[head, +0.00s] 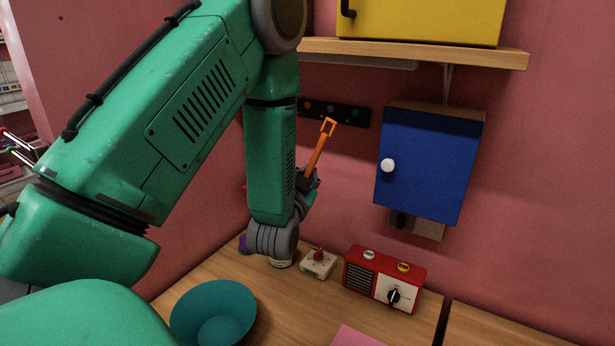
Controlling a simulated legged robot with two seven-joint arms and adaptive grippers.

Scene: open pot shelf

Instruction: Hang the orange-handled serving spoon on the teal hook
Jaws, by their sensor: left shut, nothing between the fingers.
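The orange-handled serving spoon (318,146) is tilted, its looped handle end up and just in front of the dark hook rail (346,115) on the pink wall. Its lower part is hidden behind my left gripper and arm. The rail carries small coloured hooks; which one is teal is too small to tell, and I cannot tell whether the loop touches any hook. My left gripper (309,183) is at the lower end of the visible handle, shut with nothing between its fingers; its fingertips are small and partly hidden. My right gripper is not in view.
A blue cabinet (428,165) with a white knob hangs right of the rail. A wooden shelf (420,53) with a yellow box (425,20) is above. On the counter stand a red radio (385,278), a small switch box (318,264) and a teal bowl (214,312).

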